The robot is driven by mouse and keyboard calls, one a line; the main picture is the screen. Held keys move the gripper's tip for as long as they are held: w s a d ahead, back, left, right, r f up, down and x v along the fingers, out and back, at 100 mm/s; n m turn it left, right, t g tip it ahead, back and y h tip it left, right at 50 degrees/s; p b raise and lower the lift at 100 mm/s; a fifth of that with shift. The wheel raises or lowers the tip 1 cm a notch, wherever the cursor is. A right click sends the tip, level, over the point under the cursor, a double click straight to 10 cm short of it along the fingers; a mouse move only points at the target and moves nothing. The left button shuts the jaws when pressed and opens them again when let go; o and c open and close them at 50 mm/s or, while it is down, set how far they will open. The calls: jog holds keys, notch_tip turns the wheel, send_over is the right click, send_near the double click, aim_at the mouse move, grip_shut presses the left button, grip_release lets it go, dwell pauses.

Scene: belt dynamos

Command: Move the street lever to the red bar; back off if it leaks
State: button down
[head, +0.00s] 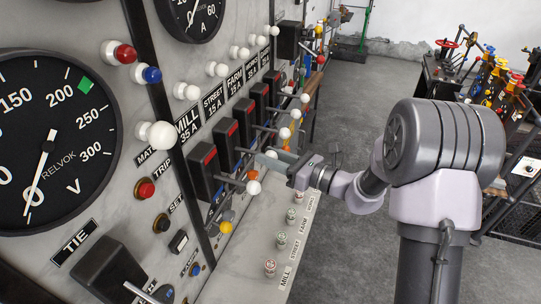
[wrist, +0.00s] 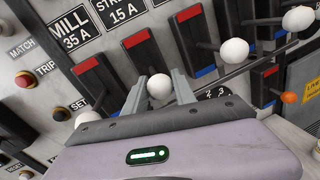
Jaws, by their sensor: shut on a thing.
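The street lever's white knob (wrist: 159,86) sits between the two fingers of my gripper (wrist: 158,90), which is shut on it. The lever projects from a black block under the STREET 15 A label. A red bar (wrist: 137,38) marks the upper part of that block, and the knob is below it. In the head view my gripper (head: 270,160) reaches the panel from the right. The mill lever's knob (head: 253,187) is close below-left of my fingers, and the farm lever's knob (head: 284,133) is above-right.
Several more levers with white knobs run along the panel to the far end. A large voltage dial (head: 45,140) and a red button (head: 145,189) are at left. A pale ledge (head: 255,250) lies below. Open grey floor (head: 350,120) lies right of the panel.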

notch_tip(320, 180, up, 3)
jog(key=h+p, duration=0.1)
jog(key=p, duration=0.4)
jog(key=shift+f+g, duration=0.1)
jog(key=shift+g, duration=0.3)
jog(key=p, duration=0.1)
jog(key=r+h+p, duration=0.1)
jog(key=p, duration=0.1)
jog(key=shift+w+a+r+n+g+h, duration=0.1)
jog(key=shift+a+r+n+g+h, duration=0.1)
jog(key=shift+a+n+g+h, duration=0.1)
jog(key=r+h+p, duration=0.1)
jog(key=p, duration=0.2)
jog(key=shift+a+g, duration=0.15)
jog(key=shift+g, duration=0.15)
jog(key=shift+w+a+r+h+p, duration=0.15)
jog(key=shift+a+r+h+p, duration=0.15)
jog(key=shift+h+p, duration=0.35)
jog(key=shift+w+r, duration=0.1)
jog(key=shift+r, duration=0.1)
jog(key=shift+a+r, duration=0.25)
jog(key=c, duration=1)
grip_release()
jog(key=shift+c, duration=0.2)
jog(key=shift+f, duration=0.1)
jog(key=shift+d, duration=0.1)
